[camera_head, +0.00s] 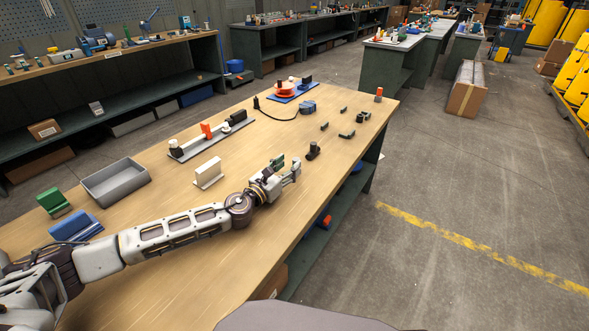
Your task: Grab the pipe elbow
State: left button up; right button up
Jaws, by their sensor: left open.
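My left arm reaches in from the left across the wooden table (240,262). My left gripper (294,170) is open near the table's right edge and holds nothing that I can see. A small dark upright part (313,151) stands just beyond the fingertips, apart from them; it may be the pipe elbow, but it is too small to be sure. Another small dark part (347,134) lies farther back to the right. A green piece (277,162) shows right behind the gripper, partly hidden by it. My right gripper is not in view.
A white block (207,174) stands behind my forearm. A grey tray (115,192), a green block (54,203) and a blue block (75,228) are at left. A skid plate with fittings (212,138) and an orange-and-blue item (285,91) are farther back. The table's front right is bare.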

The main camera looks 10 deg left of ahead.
aim_at(294, 161)
pick_arm(q)
jog(key=shift+x, duration=0.9)
jog(key=shift+b+x, duration=0.5)
jog(key=shift+x, duration=0.65)
jog(key=shift+w+d+f, duration=0.1)
jog(key=shift+w+f, duration=0.15)
jog(key=shift+w, duration=0.15)
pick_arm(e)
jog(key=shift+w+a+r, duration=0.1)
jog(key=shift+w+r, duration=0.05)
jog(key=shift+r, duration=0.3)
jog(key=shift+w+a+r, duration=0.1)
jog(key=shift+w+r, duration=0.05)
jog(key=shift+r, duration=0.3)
pick_arm(q)
grip_shut()
jog(key=shift+r, duration=0.1)
